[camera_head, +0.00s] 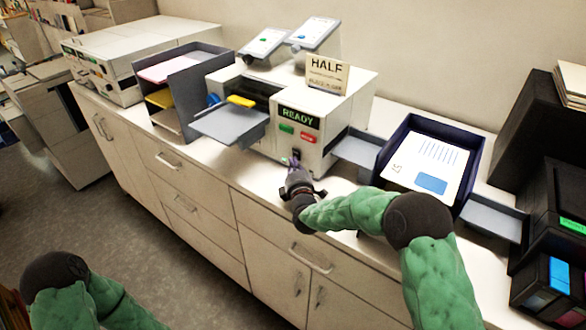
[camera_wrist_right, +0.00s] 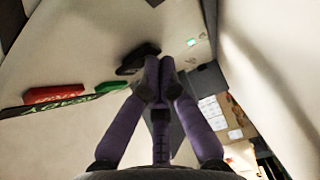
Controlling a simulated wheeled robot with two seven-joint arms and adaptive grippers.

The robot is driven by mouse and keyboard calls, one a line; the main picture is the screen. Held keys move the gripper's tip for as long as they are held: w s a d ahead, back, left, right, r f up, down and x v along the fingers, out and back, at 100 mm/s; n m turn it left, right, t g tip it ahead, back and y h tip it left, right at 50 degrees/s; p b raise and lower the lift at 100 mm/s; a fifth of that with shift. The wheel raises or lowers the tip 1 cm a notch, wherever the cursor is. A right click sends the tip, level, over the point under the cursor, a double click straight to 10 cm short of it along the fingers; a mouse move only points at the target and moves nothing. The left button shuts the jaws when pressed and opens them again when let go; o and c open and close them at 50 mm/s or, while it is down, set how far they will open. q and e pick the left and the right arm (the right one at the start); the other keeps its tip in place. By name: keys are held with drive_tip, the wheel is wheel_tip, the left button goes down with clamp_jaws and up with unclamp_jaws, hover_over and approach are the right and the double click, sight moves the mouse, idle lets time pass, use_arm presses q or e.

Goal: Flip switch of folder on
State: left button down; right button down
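The folder (camera_head: 340,100) is the cream machine on the counter, with a lit green READY display (camera_head: 298,118), a green button (camera_head: 287,129) and a red button (camera_head: 308,138). My right gripper (camera_head: 293,163) is at the lower front of the folder and hides part of it. In the right wrist view its purple fingers (camera_wrist_right: 158,78) meet at the tips, right beside a black switch-like part (camera_wrist_right: 138,58) on the front panel. I cannot tell whether they touch it. A small green light (camera_wrist_right: 191,42) glows nearby. My left arm shows at lower left; its gripper is out of view.
A HALF sign (camera_head: 327,74) stands on the folder. A grey tray (camera_head: 232,122) juts out on its left, and a dark blue tray with paper (camera_head: 472,141) stands on its right. Black machines (camera_head: 548,200) fill the right end. The counter's front strip is narrow.

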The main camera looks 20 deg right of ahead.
use_arm(q)
drive_tip(key=shift+r, duration=0.15)
use_arm(e)
drive_tip(key=shift+s+a+f, duration=0.1)
drive_tip(key=shift+f, duration=0.2)
